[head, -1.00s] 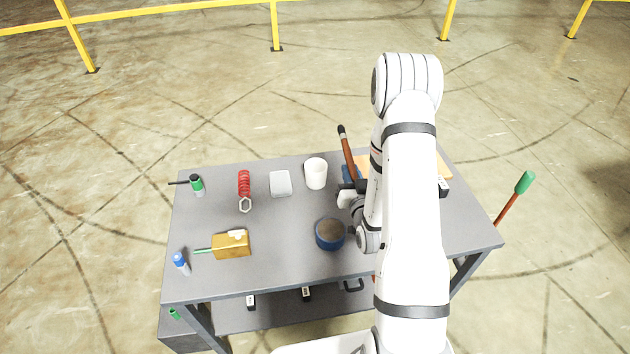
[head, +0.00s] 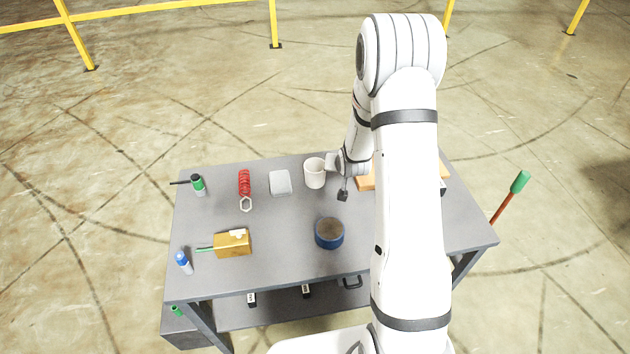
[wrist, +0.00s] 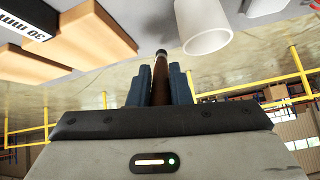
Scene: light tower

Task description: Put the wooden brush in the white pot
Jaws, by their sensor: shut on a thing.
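The wooden brush (wrist: 160,78) is in my gripper (wrist: 161,86). In the wrist view its brown handle with a dark end sticks out between the blue fingers, which are shut on it. The rest of the brush is hidden in that view. The white pot (head: 314,174) stands upright on the table, just left of my wrist in the head view. In the wrist view the pot (wrist: 203,28) is at the top right, apart from the handle. A small dark piece (head: 343,195) shows below my wrist; I cannot tell whether it is brush or gripper.
Orange blocks (head: 366,182) are right of my wrist, partly behind my arm. A grey-white box (head: 280,183) stands left of the pot. A blue round tin (head: 329,234) is nearer the front. A red coiled item (head: 244,184) and a yellow block (head: 233,244) are further left.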

